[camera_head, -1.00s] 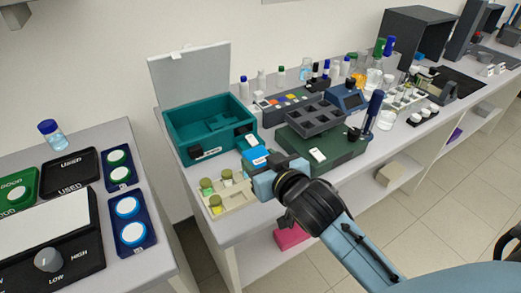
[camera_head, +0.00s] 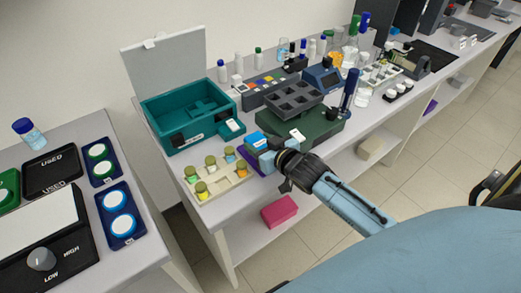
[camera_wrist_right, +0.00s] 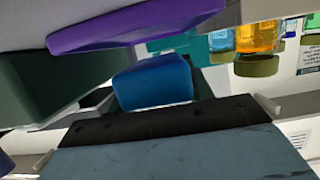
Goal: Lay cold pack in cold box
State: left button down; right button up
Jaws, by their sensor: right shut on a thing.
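The cold box (camera_head: 166,147) is a teal open-topped box at the back left of the bench, with its pale lid (camera_head: 163,70) raised. My right gripper (camera_head: 264,150) is at the bench's front edge, right of the vial rack and in front of the box. It is shut on a blue block with a pale top, which I take as the cold pack (camera_head: 256,139). The blue block also shows in the right wrist view (camera_wrist_right: 153,82). The gripper hides part of it. The pack is outside the box. My left gripper is not in view.
A beige vial rack (camera_head: 212,189) stands left of my right gripper. A purple slab (camera_head: 250,160) lies beside the gripper. A teal piece (camera_head: 232,129) sits at the box's right front. A dark green device (camera_head: 318,128) with a grey tray (camera_head: 291,96) stands at right.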

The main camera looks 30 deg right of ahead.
jog(key=shift+f, duration=1.15)
jog(key=shift+f, duration=0.2)
jog(key=o, duration=1.1)
jog(key=shift+r, duration=0.15)
jog(key=shift+s+r, duration=0.1)
jog(key=shift+s, duration=0.15)
jog(key=v, duration=1.1)
jog(key=shift+s+r+p, duration=0.1)
jog(key=shift+s+p, duration=0.15)
jog(key=shift+p, duration=0.1)
